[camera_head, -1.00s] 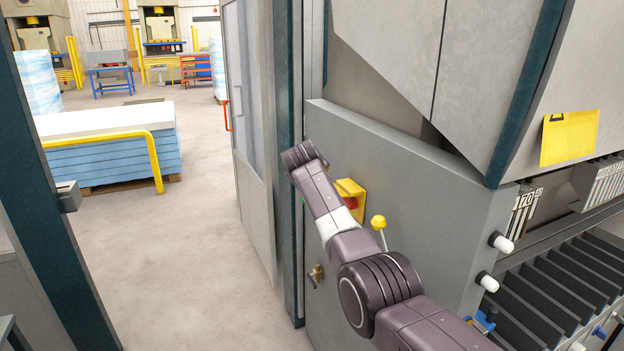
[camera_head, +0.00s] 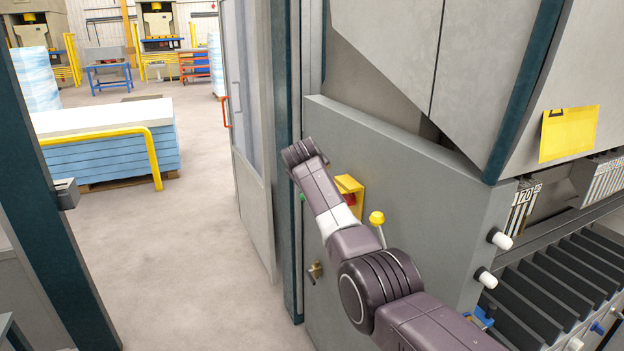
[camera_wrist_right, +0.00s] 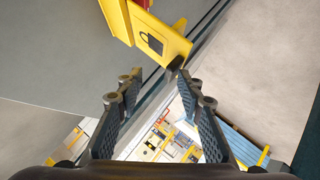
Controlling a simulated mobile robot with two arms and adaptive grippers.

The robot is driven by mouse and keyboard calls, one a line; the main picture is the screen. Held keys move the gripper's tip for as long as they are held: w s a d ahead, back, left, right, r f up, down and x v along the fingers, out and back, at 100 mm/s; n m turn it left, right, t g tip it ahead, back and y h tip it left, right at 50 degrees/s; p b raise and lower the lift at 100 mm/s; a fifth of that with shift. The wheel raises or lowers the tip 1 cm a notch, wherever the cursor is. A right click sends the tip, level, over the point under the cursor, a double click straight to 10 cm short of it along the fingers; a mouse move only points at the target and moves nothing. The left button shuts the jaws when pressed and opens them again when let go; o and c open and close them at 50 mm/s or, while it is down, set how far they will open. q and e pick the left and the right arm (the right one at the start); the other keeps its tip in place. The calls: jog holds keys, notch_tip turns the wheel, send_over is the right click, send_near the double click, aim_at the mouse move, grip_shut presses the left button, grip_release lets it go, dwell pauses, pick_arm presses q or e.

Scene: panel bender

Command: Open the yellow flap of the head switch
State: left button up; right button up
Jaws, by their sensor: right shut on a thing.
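The head switch is a yellow box (camera_head: 350,186) with a red part, on the grey machine panel, partly behind my right arm in the head view. In the right wrist view its yellow flap (camera_wrist_right: 160,38), with a lock symbol, is at the top, beside a red edge. My right gripper (camera_wrist_right: 160,78) has its fingertips at the flap's lower end, by a dark knob. The fingers stand apart and are shut on the flap; the exact contact is hard to see. The head view does not show these fingers. My left gripper is not in view.
A yellow-knobbed lever (camera_head: 377,219) stands on the grey panel (camera_head: 400,175), close to my right forearm. A brass-coloured handle (camera_head: 315,271) is lower down. A door (camera_head: 250,140) stands left of the panel. The floor (camera_head: 200,250) at left is clear up to a blue stack (camera_head: 110,158).

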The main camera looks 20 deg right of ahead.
jog(key=shift+s+d+r, duration=0.1)
jog(key=shift+s+d, duration=0.15)
jog(key=shift+d, duration=0.1)
jog(key=v, duration=1.1)
jog(key=shift+s+a, duration=0.25)
jog(key=shift+a, duration=0.3)
jog(key=shift+o, duration=0.5)
jog(key=shift+r, duration=0.1)
